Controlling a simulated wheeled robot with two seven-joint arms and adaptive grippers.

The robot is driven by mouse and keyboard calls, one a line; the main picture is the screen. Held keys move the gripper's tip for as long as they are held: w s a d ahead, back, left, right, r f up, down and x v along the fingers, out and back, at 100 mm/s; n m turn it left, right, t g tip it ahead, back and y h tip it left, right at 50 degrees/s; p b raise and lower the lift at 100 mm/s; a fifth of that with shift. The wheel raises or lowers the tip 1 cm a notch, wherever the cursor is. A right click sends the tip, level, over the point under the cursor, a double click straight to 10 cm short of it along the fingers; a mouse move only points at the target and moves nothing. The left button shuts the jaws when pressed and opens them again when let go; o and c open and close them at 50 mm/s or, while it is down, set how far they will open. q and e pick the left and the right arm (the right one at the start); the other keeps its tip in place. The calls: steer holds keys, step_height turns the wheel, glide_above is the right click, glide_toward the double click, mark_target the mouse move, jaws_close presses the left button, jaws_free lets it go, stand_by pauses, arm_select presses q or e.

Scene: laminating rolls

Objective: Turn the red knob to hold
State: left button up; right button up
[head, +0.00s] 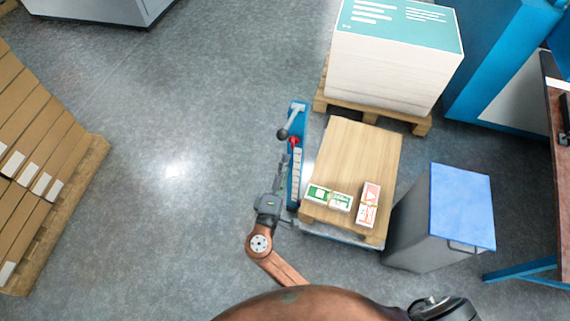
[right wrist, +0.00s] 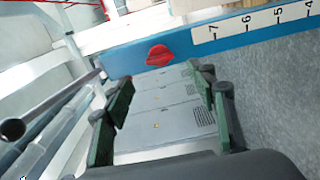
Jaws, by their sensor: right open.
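The red knob (head: 294,142) is on the blue upright panel with a scale, beside the wooden-topped stand. In the right wrist view the red knob (right wrist: 159,54) sits on the blue panel face (right wrist: 125,62), left of the printed numbers. My right gripper (head: 283,172) reaches along the panel's left side, just below the knob in the head view. In the right wrist view my right gripper (right wrist: 165,88) is open and empty. The knob lies beyond its fingertips, roughly between them, apart from both fingers. The knob's setting label is not readable. My left gripper is not in view.
A grey lever with a dark ball end (head: 285,132) juts left near the knob. A blue-lidded bin (head: 461,205) stands right.

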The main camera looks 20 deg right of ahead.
stand_by(0.3)
